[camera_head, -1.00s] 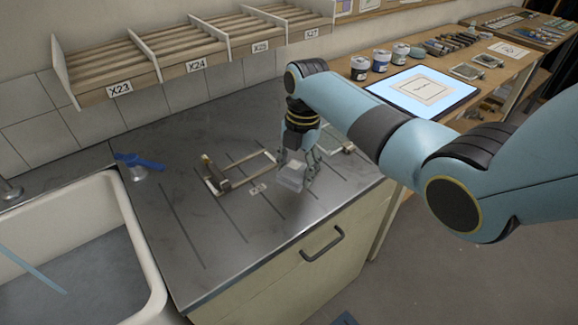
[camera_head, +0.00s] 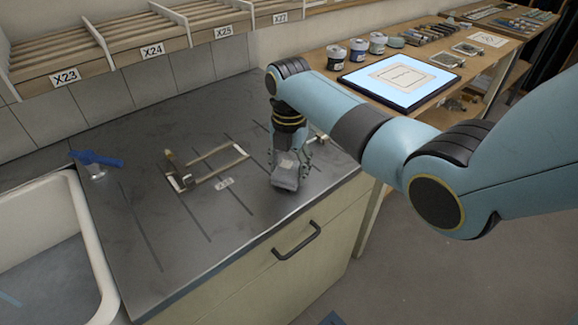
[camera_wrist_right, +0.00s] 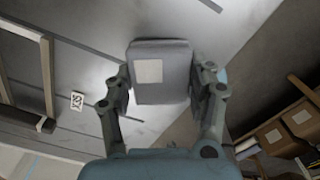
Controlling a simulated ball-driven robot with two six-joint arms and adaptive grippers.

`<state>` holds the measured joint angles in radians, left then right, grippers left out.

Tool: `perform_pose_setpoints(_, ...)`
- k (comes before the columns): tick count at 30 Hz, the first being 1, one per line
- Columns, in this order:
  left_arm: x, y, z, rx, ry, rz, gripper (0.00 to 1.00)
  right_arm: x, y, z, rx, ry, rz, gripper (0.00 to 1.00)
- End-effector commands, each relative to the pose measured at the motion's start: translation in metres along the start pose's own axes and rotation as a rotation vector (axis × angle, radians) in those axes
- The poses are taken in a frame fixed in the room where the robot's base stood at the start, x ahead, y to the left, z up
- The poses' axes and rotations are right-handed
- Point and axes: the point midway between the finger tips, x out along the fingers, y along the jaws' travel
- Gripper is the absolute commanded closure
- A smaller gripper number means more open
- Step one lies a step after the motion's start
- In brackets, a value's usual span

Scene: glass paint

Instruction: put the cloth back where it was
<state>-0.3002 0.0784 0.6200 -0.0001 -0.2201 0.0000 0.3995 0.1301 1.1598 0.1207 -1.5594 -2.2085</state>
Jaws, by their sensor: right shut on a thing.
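The cloth (camera_head: 285,178) is a grey folded block with a pale square patch. It is held by my right gripper (camera_head: 289,165) near the front right part of the dark counter (camera_head: 120,225). In the right wrist view the cloth (camera_wrist_right: 162,90) sits between both fingers, which press on its sides. I cannot tell whether its underside touches the counter. A small label (camera_head: 224,183) lies on the counter to the left of the cloth; it also shows in the right wrist view (camera_wrist_right: 77,101). My left gripper is not in view.
The counter's front edge, above a drawer handle (camera_head: 297,242), is close to the cloth. A lit panel (camera_head: 400,80) and jars (camera_head: 357,48) occupy the side bench.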

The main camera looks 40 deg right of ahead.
Motion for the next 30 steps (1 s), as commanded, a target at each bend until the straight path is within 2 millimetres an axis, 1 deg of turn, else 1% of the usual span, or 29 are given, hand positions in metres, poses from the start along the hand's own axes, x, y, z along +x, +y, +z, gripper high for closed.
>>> perform_pose_setpoints(12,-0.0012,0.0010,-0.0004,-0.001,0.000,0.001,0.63,-0.0015,0.0002,0.0003,0.000,0.000,0.000,0.70)
perform_pose_setpoints(20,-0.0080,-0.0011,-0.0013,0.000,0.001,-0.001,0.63,-0.0024,0.0000,0.0001,0.001,0.000,0.000,0.70)
perform_pose_setpoints(30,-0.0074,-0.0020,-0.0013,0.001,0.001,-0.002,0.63,-0.0004,0.0002,0.0001,0.001,0.000,0.000,0.70)
